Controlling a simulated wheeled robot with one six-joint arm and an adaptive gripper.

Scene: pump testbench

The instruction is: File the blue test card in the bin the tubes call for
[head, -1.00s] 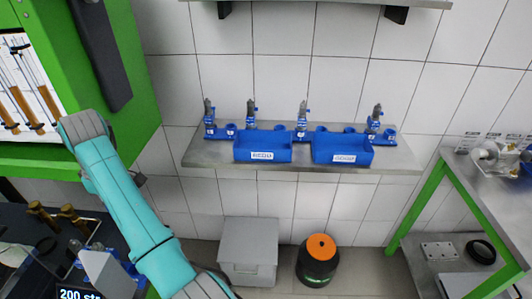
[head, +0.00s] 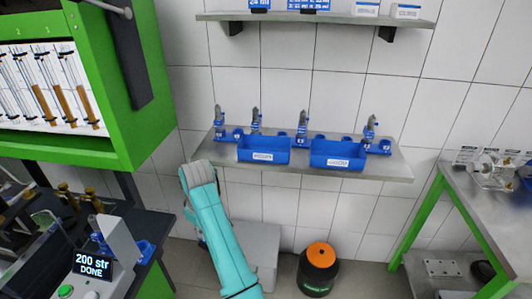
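Two blue bins stand on the wall shelf: the left bin (head: 264,143) and the right bin (head: 337,149), each with a white label too small to read for sure. The tubes (head: 50,84) stand in the green testbench at the left, with brown fluid at differing levels, higher toward the right. My teal arm reaches up from the bottom, its end left of and below the left bin. My gripper's fingers do not show. I do not see the blue test card.
Several small blue pump fittings (head: 302,125) stand behind and beside the bins. A display (head: 93,264) reads "200 str DONE". A grey box (head: 262,250) and a black bin with an orange lid (head: 320,262) stand on the floor. A steel table (head: 470,192) is at the right.

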